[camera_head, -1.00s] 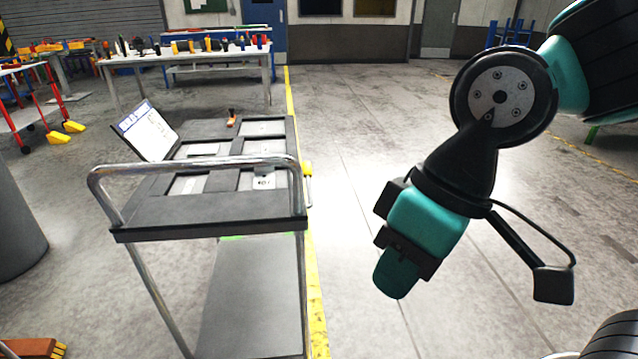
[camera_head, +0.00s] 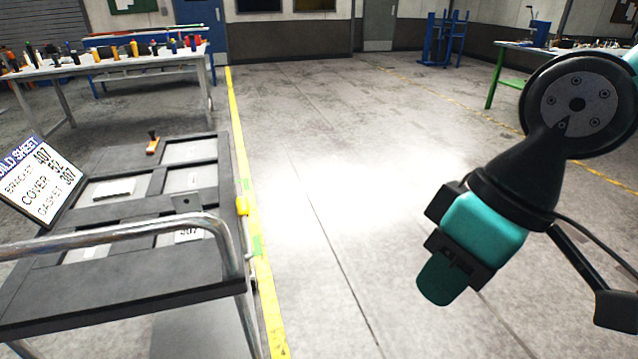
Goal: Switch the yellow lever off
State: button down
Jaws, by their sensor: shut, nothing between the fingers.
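A yellow piece (camera_head: 242,205) with a thin metal rod below it sits on the right side edge of the cart (camera_head: 120,290); it looks like the yellow lever, but it is too small to tell its position. A small orange thing with a black upright part (camera_head: 153,143) stands at the far end of the cart's top. My gripper (camera_head: 437,290) is teal and black, shut and empty. It hangs over open floor, well to the right of the cart and apart from it.
The cart has a chrome push handle (camera_head: 120,236), sunken panels and a tilted build sheet (camera_head: 40,180) at left. A yellow floor line (camera_head: 262,290) runs along its right side. Workbenches stand back left (camera_head: 105,60) and back right (camera_head: 510,62). The middle floor is clear.

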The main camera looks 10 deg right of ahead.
aim_at(242, 203)
jog(key=z, duration=0.6)
jog(key=i, duration=1.45)
jog(key=u, duration=0.3)
